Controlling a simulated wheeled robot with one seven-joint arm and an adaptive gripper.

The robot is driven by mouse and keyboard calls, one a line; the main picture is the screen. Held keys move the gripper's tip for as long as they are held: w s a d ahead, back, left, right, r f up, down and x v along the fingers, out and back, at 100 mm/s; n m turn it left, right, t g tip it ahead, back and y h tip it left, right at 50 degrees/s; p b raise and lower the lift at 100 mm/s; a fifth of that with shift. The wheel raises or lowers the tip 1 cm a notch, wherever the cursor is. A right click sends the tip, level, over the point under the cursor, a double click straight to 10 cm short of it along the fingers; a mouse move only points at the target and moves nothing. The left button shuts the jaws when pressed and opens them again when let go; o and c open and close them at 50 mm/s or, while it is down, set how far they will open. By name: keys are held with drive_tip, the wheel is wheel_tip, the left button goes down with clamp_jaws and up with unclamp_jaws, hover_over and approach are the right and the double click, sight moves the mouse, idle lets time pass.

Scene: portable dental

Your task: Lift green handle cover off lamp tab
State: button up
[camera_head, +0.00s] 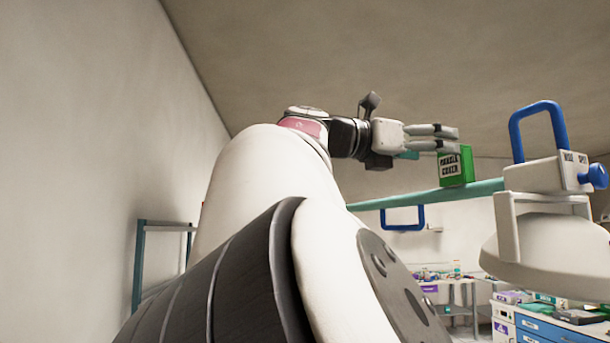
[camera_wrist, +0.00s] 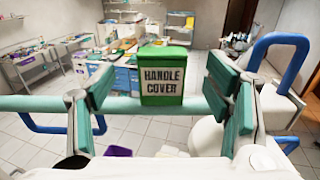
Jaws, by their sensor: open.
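The green handle cover (camera_head: 456,166) is a small box with a "HANDLE COVER" label, sitting at the teal lamp arm (camera_head: 400,199). In the wrist view the cover (camera_wrist: 163,77) stands upright in the middle, between my open fingers. My gripper (camera_head: 447,138) is level with the cover's top in the head view, close beside it. In the wrist view both green-padded fingers of my gripper (camera_wrist: 163,98) are apart from the cover, with a gap on each side. The lamp tab is hidden, apparently under the cover.
The white lamp head (camera_head: 545,250) hangs at the right, with a blue loop handle (camera_head: 540,112) above it and a blue knob (camera_head: 593,176) beside it. Another blue loop (camera_head: 402,217) hangs below the arm. Counters with supplies (camera_wrist: 45,60) stand far behind.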

sight(455, 167)
drive_tip(key=p+x, duration=0.1)
drive_tip(key=x, duration=0.4)
drive_tip(key=shift+s+d+p, duration=0.2)
drive_tip(key=shift+d+p, duration=0.1)
drive_tip(key=shift+p, duration=0.05)
drive_tip(key=shift+w+d+f, duration=0.15)
drive_tip(key=shift+w+d, duration=0.1)
drive_tip(key=shift+d, duration=0.25)
drive_tip(key=shift+c, duration=0.6)
drive_tip(key=c, duration=0.8)
